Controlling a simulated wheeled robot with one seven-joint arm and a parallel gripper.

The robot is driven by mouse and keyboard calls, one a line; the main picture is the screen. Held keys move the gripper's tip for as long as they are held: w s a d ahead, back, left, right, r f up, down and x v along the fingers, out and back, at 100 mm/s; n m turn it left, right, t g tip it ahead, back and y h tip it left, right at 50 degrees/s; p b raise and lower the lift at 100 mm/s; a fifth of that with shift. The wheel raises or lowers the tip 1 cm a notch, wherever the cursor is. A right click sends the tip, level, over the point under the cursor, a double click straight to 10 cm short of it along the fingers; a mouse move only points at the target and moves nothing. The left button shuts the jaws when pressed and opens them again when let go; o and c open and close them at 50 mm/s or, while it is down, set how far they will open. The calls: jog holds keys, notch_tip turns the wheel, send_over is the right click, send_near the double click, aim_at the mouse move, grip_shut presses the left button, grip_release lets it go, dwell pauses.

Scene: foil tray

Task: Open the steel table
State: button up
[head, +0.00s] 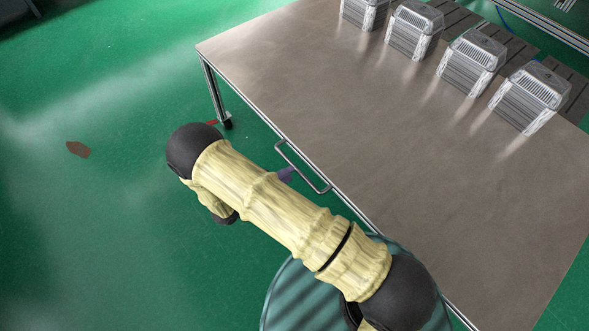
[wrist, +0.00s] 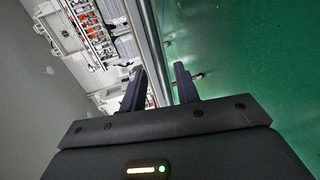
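The steel table (head: 430,140) has a broad brown-grey top, and a metal bar handle (head: 303,168) is fixed along its near-left edge. My arm reaches across in front of that edge. My gripper is mostly hidden behind the arm in the head view, with a purple finger part (head: 287,174) showing just beside the handle. In the wrist view, the two dark fingers of my gripper (wrist: 160,72) stand apart. A metal bar (wrist: 153,40) runs past the gap between them; I cannot tell whether it is the handle or the table edge. No grip on it shows.
Several foil trays (head: 472,55) stand in stacks along the table's far side. A table leg (head: 215,95) stands at the left corner. The green floor (head: 90,220) at left is open, with a brown patch (head: 78,149). Racks with red and white items (wrist: 95,40) show in the wrist view.

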jog(key=p+v, duration=0.1)
jog(key=v, duration=1.1)
jog(key=shift+a, duration=0.15)
jog(key=w+r+m+y, duration=0.2)
jog(key=w+r+y, duration=0.2)
jog(key=w, duration=0.4)
jog(key=w+r+m+y, duration=0.1)
jog(key=w+r+y, duration=0.25)
jog(key=w, duration=0.35)
jog(key=w+d+r+m+y, duration=0.1)
jog(key=w+d+r+y, duration=0.3)
jog(key=d+r, duration=0.3)
jog(key=s+d+r+m+g, duration=0.25)
jog(key=s+d+r, duration=0.25)
jog(key=s+d, duration=0.5)
jog(key=s+d+r+m+g, duration=0.1)
jog(key=s+d+r+g, duration=0.3)
jog(key=s+d, duration=0.6)
notch_tip(320, 180, up, 27)
jog(key=p, duration=2.6)
jog(key=shift+f+y, duration=0.2)
jog(key=shift+y, duration=0.15)
